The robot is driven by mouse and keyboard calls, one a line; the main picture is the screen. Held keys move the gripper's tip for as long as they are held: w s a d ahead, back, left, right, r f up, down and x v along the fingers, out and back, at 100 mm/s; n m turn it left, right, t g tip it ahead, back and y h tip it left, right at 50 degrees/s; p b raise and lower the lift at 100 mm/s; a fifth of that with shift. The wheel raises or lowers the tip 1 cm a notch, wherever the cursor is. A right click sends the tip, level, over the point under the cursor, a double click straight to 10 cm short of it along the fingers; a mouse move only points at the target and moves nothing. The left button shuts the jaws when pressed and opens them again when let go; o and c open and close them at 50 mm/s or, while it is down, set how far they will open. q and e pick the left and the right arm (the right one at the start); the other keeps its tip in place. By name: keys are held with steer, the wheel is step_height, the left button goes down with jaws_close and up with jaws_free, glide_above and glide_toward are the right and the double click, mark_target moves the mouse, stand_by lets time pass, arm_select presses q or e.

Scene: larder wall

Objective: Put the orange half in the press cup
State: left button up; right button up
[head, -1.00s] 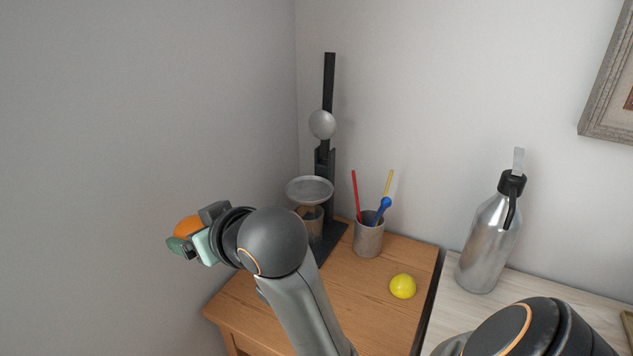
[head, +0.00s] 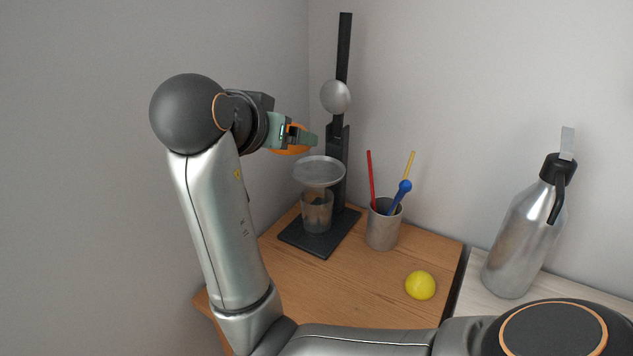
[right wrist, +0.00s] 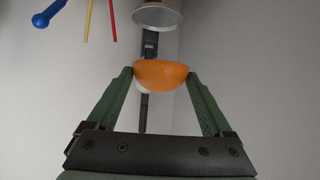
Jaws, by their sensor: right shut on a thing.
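The orange half (head: 290,151) is held between the green fingers of my right gripper (head: 304,138), whose arm reaches across to the left. In the right wrist view, the orange half (right wrist: 160,75) sits between both fingertips, its rounded side toward the bottom of that picture. The press has a shallow grey cup (head: 320,171), a round grey ball (head: 336,97) on a dark upright lever and a dark base (head: 318,241). The orange half is above the cup's left part in the head view, apart from it. The cup (right wrist: 158,16) also shows in the right wrist view. My left gripper is not in view.
A clear glass (head: 317,212) stands under the cup. A grey holder (head: 383,228) with red, yellow and blue sticks stands right of the press. A yellow ball (head: 420,285) lies on the wooden table (head: 350,290). A metal bottle (head: 524,238) stands at the right.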

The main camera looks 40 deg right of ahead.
steer(key=w+d+f+m+g, duration=0.1)
steer(key=d+f, duration=0.1)
steer(key=d, duration=0.1)
steer(key=w+d+f+m+g, duration=0.1)
steer(key=w+d+f, duration=0.1)
steer(key=d, duration=0.1)
steer(key=w+d+f+h, duration=0.1)
steer(key=d+f, duration=0.1)
steer(key=d, duration=0.1)
steer(key=shift+w+d+f+m+g+b, duration=0.1)
steer(key=shift+w+f+m+g+b, duration=0.05)
steer(key=shift+m+g+b, duration=0.25)
steer(key=shift+w+d+f, duration=0.2)
steer(key=shift+d+f, duration=0.1)
steer(key=shift+f, duration=0.15)
steer(key=f, duration=0.3)
steer(key=w+d+f, duration=0.1)
steer(key=shift+f, duration=0.35)
steer(key=o, duration=1.1)
steer(key=shift+f, duration=0.1)
